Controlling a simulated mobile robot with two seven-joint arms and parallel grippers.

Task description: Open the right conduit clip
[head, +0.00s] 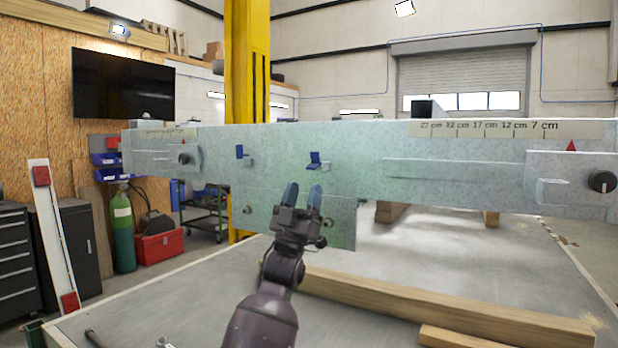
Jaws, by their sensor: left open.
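The right conduit clip (314,160) is a small blue part on the face of the grey metal trailer beam (350,147). An upright piece stands above a lower lip; I cannot tell for sure whether it is open or shut. The left conduit clip (240,153) is a similar blue part further left on the beam. My left gripper (303,195) comes up from below, with two blue-tipped fingers apart and nothing between them. Its fingertips show a little below the right clip; contact cannot be told. My right gripper is out of view.
A plate (340,228) hangs below the beam behind my gripper. A black knob (602,181) sticks out at the beam's right end, and another knob (184,158) at its left. Timber (440,308) lies on the grey table (180,290).

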